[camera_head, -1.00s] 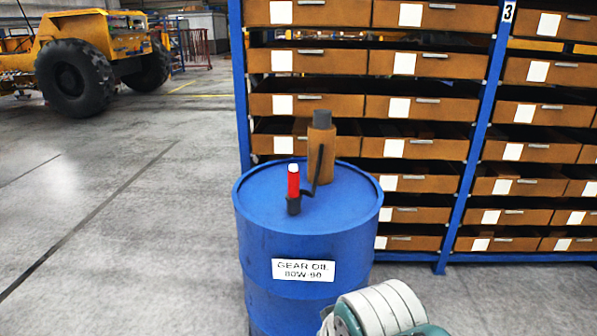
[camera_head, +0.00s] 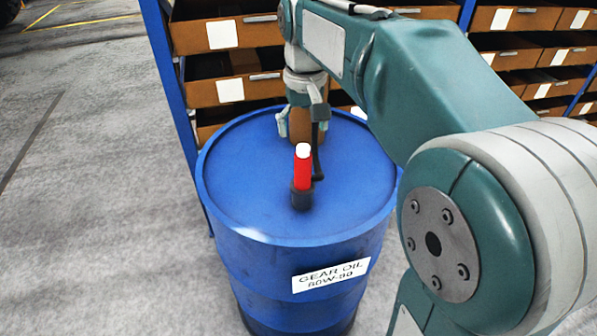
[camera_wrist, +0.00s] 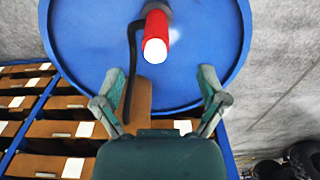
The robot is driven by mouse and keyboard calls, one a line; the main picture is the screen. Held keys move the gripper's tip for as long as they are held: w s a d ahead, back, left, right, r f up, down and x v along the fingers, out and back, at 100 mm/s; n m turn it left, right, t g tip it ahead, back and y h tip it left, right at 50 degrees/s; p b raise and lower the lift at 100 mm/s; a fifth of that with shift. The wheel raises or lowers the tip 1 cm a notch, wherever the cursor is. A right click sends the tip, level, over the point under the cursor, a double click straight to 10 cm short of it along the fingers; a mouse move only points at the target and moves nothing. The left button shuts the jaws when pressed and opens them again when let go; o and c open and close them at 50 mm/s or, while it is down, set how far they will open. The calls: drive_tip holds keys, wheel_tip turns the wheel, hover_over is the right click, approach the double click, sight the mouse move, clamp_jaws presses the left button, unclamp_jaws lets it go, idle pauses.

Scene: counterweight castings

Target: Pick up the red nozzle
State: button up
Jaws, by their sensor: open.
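The red nozzle (camera_head: 302,168) has a white tip and stands upright in a dark holder (camera_head: 301,196) on top of the blue drum (camera_head: 245,180). In the wrist view the nozzle (camera_wrist: 155,36) shows near the top, seen from above, beyond the fingertips. My gripper (camera_head: 300,125) is above the far part of the drum, behind the nozzle in the head view. In the wrist view my gripper (camera_wrist: 160,85) has its two fingers spread wide with nothing held between them. A brown cylinder (camera_head: 301,126) stands on the drum behind, partly hidden by my gripper.
A blue rack with brown drawers (camera_head: 235,89) stands close behind the drum. Open grey floor (camera_head: 90,200) lies to the left.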

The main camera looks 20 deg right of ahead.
sight(299, 148)
drive_tip(key=shift+w+a+f, duration=0.1)
drive_tip(key=shift+w+f, duration=0.05)
drive_tip(key=shift+w, duration=1)
drive_tip(key=f, duration=0.4)
drive_tip(key=shift+s+d+f, duration=0.1)
drive_tip(key=shift+d+f, duration=0.1)
drive_tip(key=shift+f, duration=0.2)
drive_tip(key=shift+a+f, duration=0.15)
drive_tip(key=shift+f, duration=0.4)
drive_tip(key=f, duration=0.4)
drive_tip(key=shift+d+f, duration=0.4)
drive_tip(key=c, duration=1)
